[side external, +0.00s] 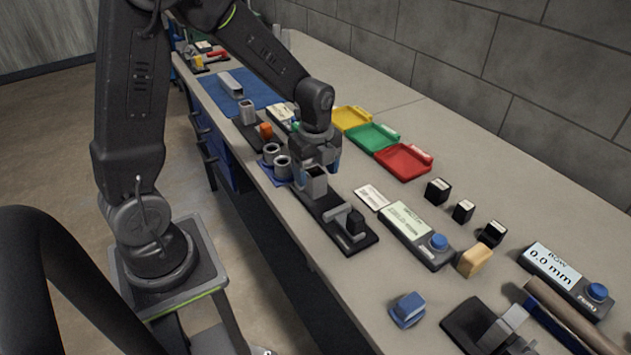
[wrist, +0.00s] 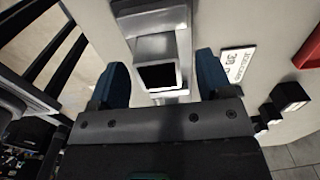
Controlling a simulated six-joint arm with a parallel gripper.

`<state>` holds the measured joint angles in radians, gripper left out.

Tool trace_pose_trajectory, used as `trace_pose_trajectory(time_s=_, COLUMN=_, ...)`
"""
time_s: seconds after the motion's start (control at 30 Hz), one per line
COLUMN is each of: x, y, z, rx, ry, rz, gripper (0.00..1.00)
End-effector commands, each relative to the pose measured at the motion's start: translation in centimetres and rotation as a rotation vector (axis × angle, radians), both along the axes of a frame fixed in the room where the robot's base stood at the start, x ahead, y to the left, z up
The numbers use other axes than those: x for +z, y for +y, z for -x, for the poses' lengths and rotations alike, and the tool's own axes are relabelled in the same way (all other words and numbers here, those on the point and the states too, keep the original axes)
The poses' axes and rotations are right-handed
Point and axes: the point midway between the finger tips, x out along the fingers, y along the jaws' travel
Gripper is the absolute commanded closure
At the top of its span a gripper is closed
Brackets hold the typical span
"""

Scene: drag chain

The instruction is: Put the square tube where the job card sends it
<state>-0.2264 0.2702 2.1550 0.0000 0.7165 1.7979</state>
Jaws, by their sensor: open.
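In the wrist view, the tube's square mouth (wrist: 160,77) lies between the two blue fingers of my gripper (wrist: 161,68), which are open with gaps on both sides. A white printed card (side external: 371,197) lies on the bench beside the fixture; a card also shows in the wrist view (wrist: 238,63), its text too small to read surely. Yellow (side external: 352,118), green (side external: 372,138) and red (side external: 405,161) trays appear empty.
A grey-green display unit with a blue button (side external: 415,232) sits right of the fixture. Several black blocks (side external: 463,210) and a tan block (side external: 474,260) stand nearby. A 0.0 mm readout (side external: 566,279) is at right. Two grey rings (side external: 276,160) stand left of the tube.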

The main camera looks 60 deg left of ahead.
Motion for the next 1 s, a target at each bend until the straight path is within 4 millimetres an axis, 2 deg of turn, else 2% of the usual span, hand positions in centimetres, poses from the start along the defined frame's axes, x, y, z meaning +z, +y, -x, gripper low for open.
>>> trace_pose_trajectory(time_s=0.1, x=-1.9, y=0.0, z=0.2, rx=0.0, ry=0.004, rz=0.001, gripper=0.28)
trace_pose_trajectory(time_s=0.2, x=-2.7, y=0.0, z=0.1, rx=0.0, ry=0.002, rz=0.001, gripper=0.28)
trace_pose_trajectory(time_s=0.47, x=-3.0, y=0.0, z=0.1, rx=0.0, ry=0.0, rz=0.0, gripper=0.28)
trace_pose_trajectory(time_s=1.0, x=-2.9, y=0.0, z=0.1, rx=0.0, ry=0.0, rz=0.0, gripper=0.78)
